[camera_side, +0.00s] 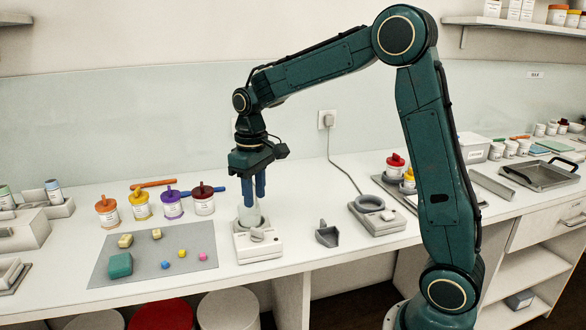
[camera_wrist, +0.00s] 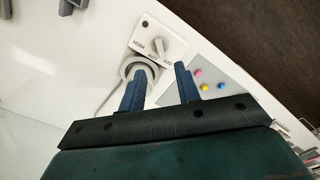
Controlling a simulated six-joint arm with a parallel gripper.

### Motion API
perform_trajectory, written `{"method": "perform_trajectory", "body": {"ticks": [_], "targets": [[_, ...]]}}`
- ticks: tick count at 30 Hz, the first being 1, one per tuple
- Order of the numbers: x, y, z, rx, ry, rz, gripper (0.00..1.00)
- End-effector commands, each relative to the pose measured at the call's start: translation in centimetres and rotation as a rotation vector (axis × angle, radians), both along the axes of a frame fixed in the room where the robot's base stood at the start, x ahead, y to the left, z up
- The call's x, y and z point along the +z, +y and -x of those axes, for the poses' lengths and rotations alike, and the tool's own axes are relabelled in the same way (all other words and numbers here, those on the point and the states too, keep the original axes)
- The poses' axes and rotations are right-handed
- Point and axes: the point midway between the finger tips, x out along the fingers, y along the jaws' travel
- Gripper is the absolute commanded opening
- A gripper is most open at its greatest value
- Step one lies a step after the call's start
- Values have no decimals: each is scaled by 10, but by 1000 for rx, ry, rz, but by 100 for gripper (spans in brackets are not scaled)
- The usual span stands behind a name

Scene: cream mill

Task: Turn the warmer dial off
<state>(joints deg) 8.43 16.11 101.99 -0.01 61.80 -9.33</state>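The warmer is a white box (camera_side: 262,251) with a grey dial (camera_side: 257,235) on its front part. A round vessel (camera_side: 246,216) stands upright at its back. In the wrist view the dial (camera_wrist: 157,44) shows as a pale knob on the box (camera_wrist: 177,45), with small labels along one side. I cannot tell for sure which label it points to. My gripper (camera_side: 254,199) points down above the back of the warmer, over the vessel. The fingers do not visibly touch the dial.
A grey mat (camera_side: 160,262) with coloured lumps lies left of the warmer. Several lidded jars (camera_side: 172,205) stand behind the mat. A grey scoop (camera_side: 327,235) and a corded device with a grey ring (camera_side: 378,214) stand to the right. Bare table lies between them.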

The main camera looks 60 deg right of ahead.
Motion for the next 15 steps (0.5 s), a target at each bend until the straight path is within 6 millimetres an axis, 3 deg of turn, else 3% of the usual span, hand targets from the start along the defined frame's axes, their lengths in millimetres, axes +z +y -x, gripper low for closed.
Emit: {"method": "perform_trajectory", "body": {"ticks": [6, 15], "targets": [[32, 0, -1, 0, -2, 0, 33], [48, 0, 0, 1, -1, 0, 33]]}}
